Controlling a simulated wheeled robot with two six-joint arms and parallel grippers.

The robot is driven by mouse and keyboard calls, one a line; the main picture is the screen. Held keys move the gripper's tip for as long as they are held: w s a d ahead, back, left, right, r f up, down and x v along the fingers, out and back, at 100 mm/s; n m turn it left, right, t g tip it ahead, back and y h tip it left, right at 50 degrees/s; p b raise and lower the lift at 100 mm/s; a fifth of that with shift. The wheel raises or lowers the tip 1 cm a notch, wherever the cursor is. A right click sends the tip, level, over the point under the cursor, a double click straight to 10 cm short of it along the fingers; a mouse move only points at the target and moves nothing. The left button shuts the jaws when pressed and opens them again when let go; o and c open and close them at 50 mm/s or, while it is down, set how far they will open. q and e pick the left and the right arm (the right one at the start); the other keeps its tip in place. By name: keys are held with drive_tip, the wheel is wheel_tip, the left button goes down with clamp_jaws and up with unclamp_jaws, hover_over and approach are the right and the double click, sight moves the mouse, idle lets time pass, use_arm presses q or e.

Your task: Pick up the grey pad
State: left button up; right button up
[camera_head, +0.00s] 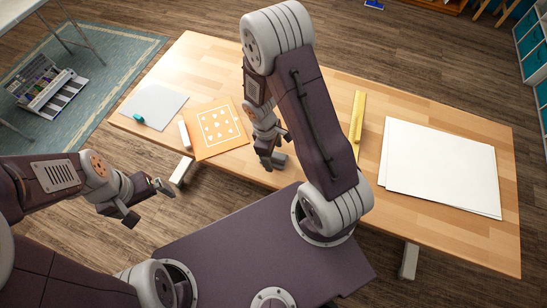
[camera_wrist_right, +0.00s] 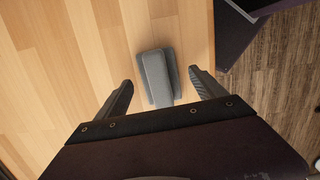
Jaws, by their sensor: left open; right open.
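The grey pad (camera_wrist_right: 157,76) lies on the wooden table near its edge in the right wrist view. It looks like a rounded block on a wider grey base. My right gripper (camera_wrist_right: 161,84) is open, with one finger on each side of the pad's near end and nothing gripped; whether they touch it cannot be told. In the head view my right gripper (camera_head: 275,150) is over the table's near edge, and a grey shape by its fingers appears to be the pad. My left gripper (camera_head: 148,203) is open and empty, off the table's near side.
The table (camera_head: 330,90) holds an orange patterned sheet (camera_head: 219,127), a small white block (camera_head: 184,134), a grey sheet (camera_head: 157,101) with a teal item (camera_head: 138,119), a yellow strip (camera_head: 357,118) and large white sheets (camera_head: 440,165). Bare wood surrounds the pad on its left.

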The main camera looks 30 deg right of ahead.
drive_tip(key=shift+s+d+f, duration=0.1)
drive_tip(key=shift+d+f, duration=0.05)
drive_tip(key=shift+f, duration=0.3)
drive_tip(key=shift+f, duration=0.25)
idle(0.3)
drive_tip(key=c, duration=1.4)
